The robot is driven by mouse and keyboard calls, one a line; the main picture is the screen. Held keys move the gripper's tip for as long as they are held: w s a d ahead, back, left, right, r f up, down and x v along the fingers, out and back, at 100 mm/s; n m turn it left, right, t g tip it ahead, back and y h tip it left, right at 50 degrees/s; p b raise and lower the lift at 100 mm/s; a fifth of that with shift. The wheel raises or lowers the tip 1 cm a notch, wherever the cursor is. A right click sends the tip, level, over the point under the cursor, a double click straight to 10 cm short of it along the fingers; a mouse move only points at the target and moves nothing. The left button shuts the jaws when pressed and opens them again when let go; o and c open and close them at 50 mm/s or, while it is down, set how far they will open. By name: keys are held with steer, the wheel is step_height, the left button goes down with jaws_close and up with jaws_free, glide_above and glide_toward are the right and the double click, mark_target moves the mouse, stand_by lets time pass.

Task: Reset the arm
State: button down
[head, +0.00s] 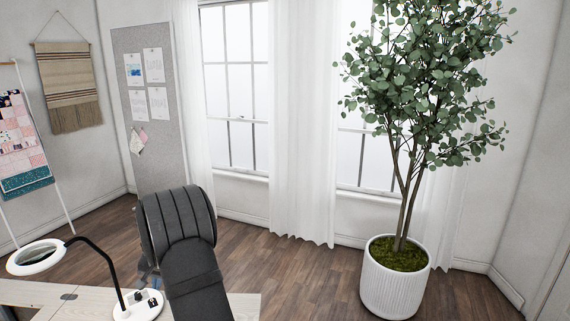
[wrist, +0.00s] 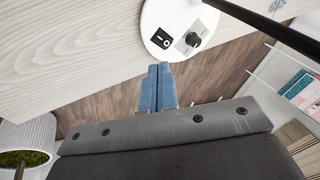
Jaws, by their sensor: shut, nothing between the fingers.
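My gripper (wrist: 158,72) shows in the wrist view as two blue fingers pressed side by side, with nothing between them. The fingertips are over the wood floor in the picture, just below the lamp's round white base. In the head view, my dark grey padded arm stands at the cabinet and mostly hides the gripper; only a bit of blue shows at its left edge.
A magnifier lamp (head: 139,304) with a black neck and white ring head stands on the pale wooden cabinet top (head: 40,294), close to my arm. It also shows in the wrist view (wrist: 178,18). A potted tree (head: 395,290) stands right. The floor between is clear.

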steer(key=w+d+m+g+y, duration=0.1)
steer(key=w+m+g+y, duration=0.5)
steer(key=m, duration=0.5)
steer(key=shift+w+r+m+g+y, duration=0.25)
steer(key=shift+m+g+y, duration=0.15)
steer(key=shift+g, duration=0.8)
